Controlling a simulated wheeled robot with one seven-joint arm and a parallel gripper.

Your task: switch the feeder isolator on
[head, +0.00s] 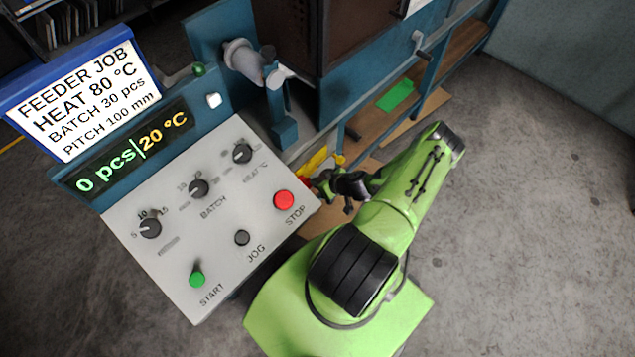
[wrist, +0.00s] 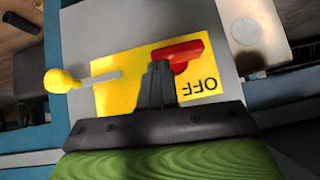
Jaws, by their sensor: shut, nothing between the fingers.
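The feeder isolator shows in the wrist view as a grey box with a yellow plate (wrist: 117,95), a red handle (wrist: 184,50) and the word OFF, upside down, beside it. My gripper (wrist: 158,68) is shut and empty. Its fingertips appear just beside or over the left end of the red handle; I cannot tell whether they touch it. In the head view the yellow plate (head: 314,160) shows past the console's right edge, with my gripper (head: 322,183) close in front of it and most of the handle hidden.
A yellow ball knob (wrist: 61,81) on a grey rod sticks out left of the plate in the wrist view. The console (head: 180,250) carries several knobs and buttons, with the red STOP button (head: 284,200) nearest my arm. Its display (head: 130,152) reads 0 pcs, 20 °C. Open floor lies right.

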